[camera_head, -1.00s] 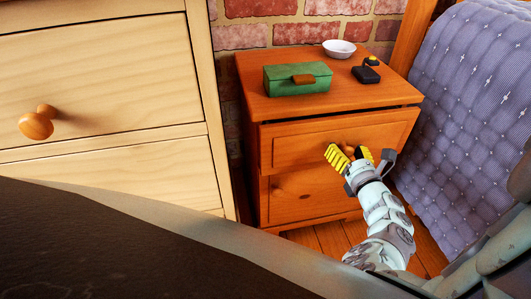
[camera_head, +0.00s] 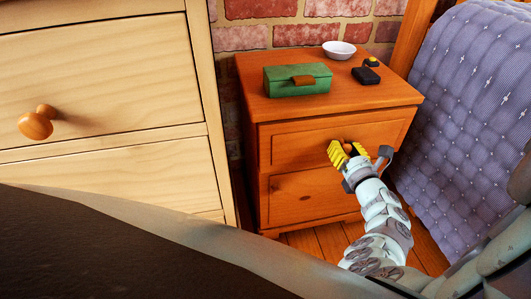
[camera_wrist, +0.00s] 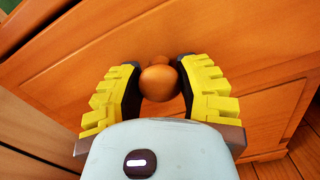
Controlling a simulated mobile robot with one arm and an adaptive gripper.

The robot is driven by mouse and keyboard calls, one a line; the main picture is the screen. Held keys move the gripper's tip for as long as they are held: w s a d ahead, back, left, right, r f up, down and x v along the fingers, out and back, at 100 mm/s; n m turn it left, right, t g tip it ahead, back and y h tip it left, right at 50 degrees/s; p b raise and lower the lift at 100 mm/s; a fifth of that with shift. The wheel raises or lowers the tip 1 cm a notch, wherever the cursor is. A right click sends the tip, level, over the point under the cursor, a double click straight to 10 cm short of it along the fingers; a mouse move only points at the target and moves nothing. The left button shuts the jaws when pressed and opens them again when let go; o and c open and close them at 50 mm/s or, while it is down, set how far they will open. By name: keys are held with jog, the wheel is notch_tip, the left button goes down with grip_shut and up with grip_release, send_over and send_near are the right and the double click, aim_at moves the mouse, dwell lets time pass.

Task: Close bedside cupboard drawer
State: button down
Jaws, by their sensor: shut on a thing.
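The orange wooden bedside cupboard (camera_head: 385,97) stands against the brick wall in the head view. Its upper drawer front (camera_head: 295,148) sits about flush under the cupboard top, with no clear gap showing. My gripper (camera_head: 350,151) is at the front of this drawer, with yellow ribbed fingers closed around its round wooden knob. In the wrist view the knob (camera_wrist: 160,83) lies between the two fingertips of my gripper (camera_wrist: 157,80). The lower drawer (camera_head: 300,200) looks shut, and my gripper and arm cover part of its right side.
A green box (camera_head: 297,84), a white bowl (camera_head: 339,49) and a small black object (camera_head: 366,76) rest on the cupboard top. A pale wooden dresser (camera_head: 110,85) stands close on the left. A bed with a purple quilt (camera_head: 470,120) is close on the right.

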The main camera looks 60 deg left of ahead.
jog(key=shift+x, duration=1.15)
jog(key=c, duration=0.5)
grip_release()
jog(key=shift+a, duration=0.1)
jog(key=shift+s+d, duration=0.1)
jog(key=shift+d, duration=0.55)
jog(key=v, duration=1)
jog(key=shift+s+d, duration=0.3)
jog(key=shift+d, duration=0.05)
